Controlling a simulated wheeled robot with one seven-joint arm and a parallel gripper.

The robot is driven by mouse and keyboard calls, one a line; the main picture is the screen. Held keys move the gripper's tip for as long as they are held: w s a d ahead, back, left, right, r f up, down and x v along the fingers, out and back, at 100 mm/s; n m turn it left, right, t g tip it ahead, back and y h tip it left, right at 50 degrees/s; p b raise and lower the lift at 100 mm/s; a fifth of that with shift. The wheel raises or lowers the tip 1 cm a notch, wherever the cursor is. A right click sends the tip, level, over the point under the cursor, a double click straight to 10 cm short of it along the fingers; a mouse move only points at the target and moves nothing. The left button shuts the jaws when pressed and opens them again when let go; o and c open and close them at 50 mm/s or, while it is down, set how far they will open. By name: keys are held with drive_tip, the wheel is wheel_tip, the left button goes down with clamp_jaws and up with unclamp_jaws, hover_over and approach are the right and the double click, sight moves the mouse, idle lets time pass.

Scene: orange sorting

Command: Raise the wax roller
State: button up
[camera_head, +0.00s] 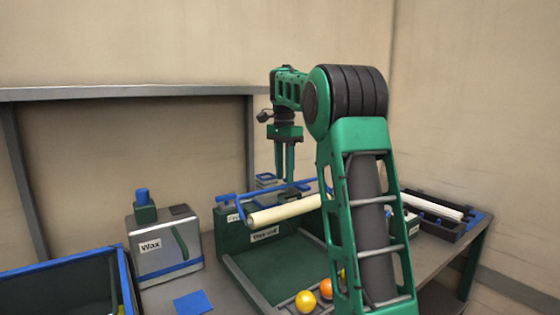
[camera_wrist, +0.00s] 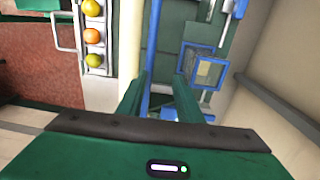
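The wax roller (camera_head: 285,211) is a cream cylinder lying across the top of a green station with a blue bar (camera_head: 232,197) along it. In the wrist view the roller (camera_wrist: 130,40) runs up beside the blue bar (camera_wrist: 152,45). My gripper (camera_head: 284,177) points straight down at the bar, behind the roller. In the wrist view my gripper (camera_wrist: 160,78) has its two green fingers apart, with the blue bar running between them. Whether a finger touches the bar is not clear. My arm hides the roller's right end in the head view.
A machine labelled Wax (camera_head: 166,245) stands left of the station, with a blue-rimmed bin (camera_head: 122,262) at front left. Yellow and orange fruit (camera_head: 306,301) lie in a lane in front. A dark tray with a white roller (camera_head: 432,206) is at right. A blue square (camera_head: 193,302) lies on the table.

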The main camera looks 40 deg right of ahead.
wheel_tip(320, 180, up, 9)
drive_tip(key=shift+w+r, duration=0.2)
drive_tip(key=shift+w, duration=0.05)
drive_tip(key=shift+s+a, duration=0.1)
idle(0.6)
drive_tip(key=s+a+f+n, duration=0.4)
drive_tip(key=s+f, duration=0.5)
drive_tip(key=s, duration=0.3)
drive_tip(key=s+a+f+n, duration=0.4)
drive_tip(key=s+f, duration=0.5)
drive_tip(key=s, duration=0.3)
drive_tip(key=s+a+f+n, duration=0.4)
drive_tip(key=s+f, duration=0.6)
drive_tip(key=s, duration=0.3)
drive_tip(key=shift+a, duration=0.45)
drive_tip(key=shift+r, duration=0.1)
drive_tip(key=shift+w+f, duration=0.25)
drive_tip(key=shift+w, duration=0.45)
